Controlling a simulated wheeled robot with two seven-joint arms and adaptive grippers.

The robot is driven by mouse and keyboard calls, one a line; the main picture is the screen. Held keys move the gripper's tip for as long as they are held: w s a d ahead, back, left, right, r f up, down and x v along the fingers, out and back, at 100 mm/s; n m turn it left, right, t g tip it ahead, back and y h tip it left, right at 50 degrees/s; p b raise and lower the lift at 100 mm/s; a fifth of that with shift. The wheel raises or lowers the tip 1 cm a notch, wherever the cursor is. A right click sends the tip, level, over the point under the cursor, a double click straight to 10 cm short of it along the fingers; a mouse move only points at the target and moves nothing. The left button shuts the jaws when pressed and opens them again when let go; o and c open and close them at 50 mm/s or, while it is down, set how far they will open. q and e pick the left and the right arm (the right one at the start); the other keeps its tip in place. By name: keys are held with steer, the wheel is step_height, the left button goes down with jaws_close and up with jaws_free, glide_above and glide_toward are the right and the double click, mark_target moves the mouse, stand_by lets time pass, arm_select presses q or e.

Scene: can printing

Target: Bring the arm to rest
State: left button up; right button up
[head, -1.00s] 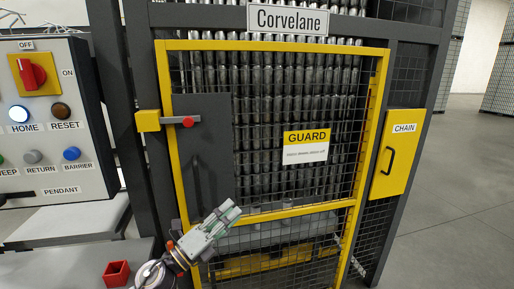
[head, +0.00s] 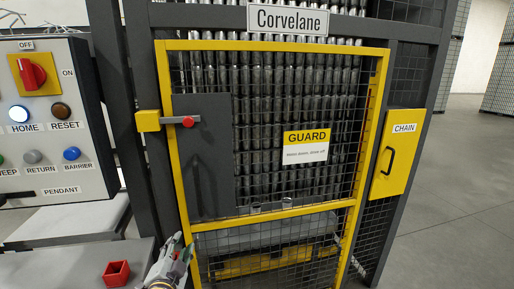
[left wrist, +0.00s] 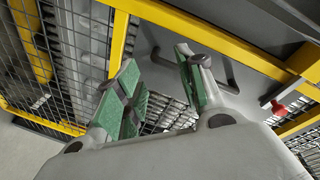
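My left gripper (head: 177,246) is low in the head view, in front of the lower left part of the yellow-framed guard door (head: 270,44). In the left wrist view the gripper (left wrist: 158,66) has its two green-padded fingers apart, with nothing between them. The guard's yellow frame and mesh show behind the fingers there, and I see no contact. My right gripper is in neither view.
A control panel (head: 50,120) with a red switch and several buttons stands at left. A small red open box (head: 117,272) sits on the grey surface (head: 60,270) beside my arm. A yellow CHAIN door (head: 398,155) is at right. Open floor (head: 460,220) lies beyond it.

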arm_select(q)
steer(key=s+a+f+n+g, duration=0.2)
steer(key=s+f+n+g, duration=0.4)
steer(key=s+f, duration=0.5)
steer(key=s+d+f+n+g+h, duration=0.1)
steer(key=s+f+g, duration=0.3)
steer(key=s, duration=0.2)
steer(key=s+d+f+n+g, duration=0.1)
steer(key=s+d+f+g, duration=0.2)
steer(key=s, duration=0.4)
steer(key=a+f+g, duration=0.1)
steer(key=a+f, duration=0.1)
steer(key=f, duration=1.4)
steer(key=a+f, duration=0.2)
steer(key=f, duration=1.5)
steer(key=s+a+f+p, duration=0.1)
steer(key=s+a+f, duration=0.2)
steer(key=s+f, duration=0.6)
steer(key=s+a+f+g, duration=0.1)
steer(key=s+a+f, duration=0.3)
steer(key=s+f, duration=0.5)
steer(key=s, duration=0.3)
steer(key=shift+s+a+f+m+y+p, duration=0.3)
steer(key=shift+s+f+m+p, duration=0.05)
steer(key=shift+f+m, duration=0.05)
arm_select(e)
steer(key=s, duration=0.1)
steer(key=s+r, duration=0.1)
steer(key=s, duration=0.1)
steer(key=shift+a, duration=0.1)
